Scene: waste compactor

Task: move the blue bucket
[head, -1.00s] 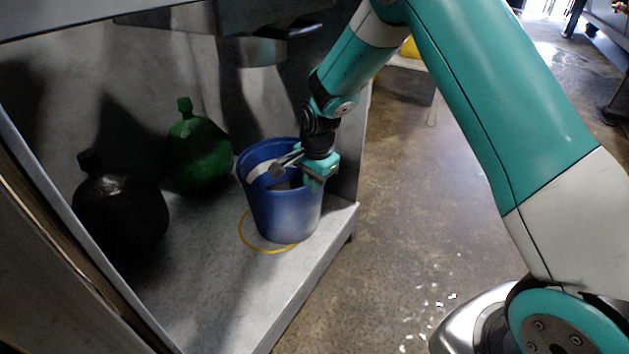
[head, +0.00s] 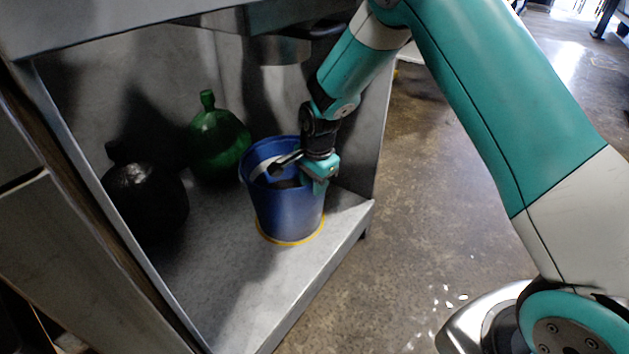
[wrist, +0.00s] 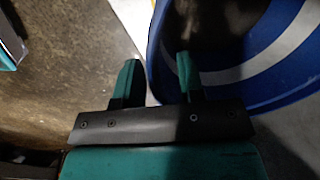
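The blue bucket (head: 288,208) stands upright on the grey shelf (head: 240,300), near its right edge. A yellow ring (head: 290,242) on the shelf runs around the bucket's base. My gripper (head: 312,178) is at the bucket's right rim in the head view. In the wrist view my gripper (wrist: 158,80) has one finger outside the bucket wall and one inside, with the blue rim (wrist: 162,62) between them. The bucket's inside is dark, with a pale band along the wall.
A green bottle (head: 218,145) and a black bottle (head: 150,200) stand left of the bucket. A metal cylinder (head: 282,50) hangs above it. The compactor's side panel (head: 378,130) is close behind my gripper. Open floor (head: 420,230) lies to the right.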

